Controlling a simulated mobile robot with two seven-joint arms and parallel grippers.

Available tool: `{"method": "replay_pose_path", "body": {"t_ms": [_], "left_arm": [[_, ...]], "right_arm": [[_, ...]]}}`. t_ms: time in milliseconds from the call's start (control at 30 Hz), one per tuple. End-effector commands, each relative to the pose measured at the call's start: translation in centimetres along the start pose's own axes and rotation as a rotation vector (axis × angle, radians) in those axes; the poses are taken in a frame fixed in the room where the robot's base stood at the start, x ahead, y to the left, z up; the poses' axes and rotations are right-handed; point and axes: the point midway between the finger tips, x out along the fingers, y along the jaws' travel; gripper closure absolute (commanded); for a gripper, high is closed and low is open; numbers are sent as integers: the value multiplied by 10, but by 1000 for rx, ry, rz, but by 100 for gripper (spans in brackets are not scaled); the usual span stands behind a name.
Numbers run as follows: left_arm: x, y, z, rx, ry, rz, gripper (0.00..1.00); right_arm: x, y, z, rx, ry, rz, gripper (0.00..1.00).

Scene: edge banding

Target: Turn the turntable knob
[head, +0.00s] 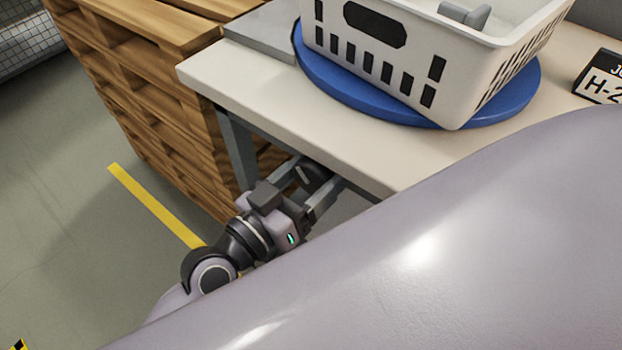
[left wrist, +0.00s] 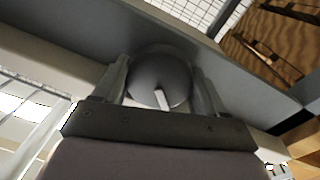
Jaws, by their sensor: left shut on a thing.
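The turntable knob (head: 314,176) is a dark round knob with a white pointer mark, under the front edge of the table. In the left wrist view the knob (left wrist: 150,72) sits between the two fingers, its white mark facing the camera. My left gripper (head: 320,172) is shut on the knob, one finger on each side; it also shows in the left wrist view (left wrist: 159,68). The blue turntable (head: 350,88) lies on the tabletop above and carries a white slotted basket (head: 460,85). My right gripper is not in view.
The pale table (head: 260,105) has its front edge just above my left gripper, with a grey leg (head: 238,150) nearby. Wooden pallets (head: 150,100) are stacked at the left. Open floor with a yellow line (head: 155,205) lies left.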

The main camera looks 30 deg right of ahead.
Motion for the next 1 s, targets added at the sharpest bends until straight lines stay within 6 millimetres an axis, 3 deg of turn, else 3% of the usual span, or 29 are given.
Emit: {"method": "replay_pose_path", "body": {"t_ms": [400,933,967,1000], "left_arm": [[0,1,1,-202,16,0,59],[0,2,1,-232,18,1,59],[0,2,1,-232,18,1,25],[0,2,1,-231,18,1,12]], "right_arm": [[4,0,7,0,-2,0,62],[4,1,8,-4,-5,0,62],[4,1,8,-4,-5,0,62],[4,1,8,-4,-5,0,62]]}}
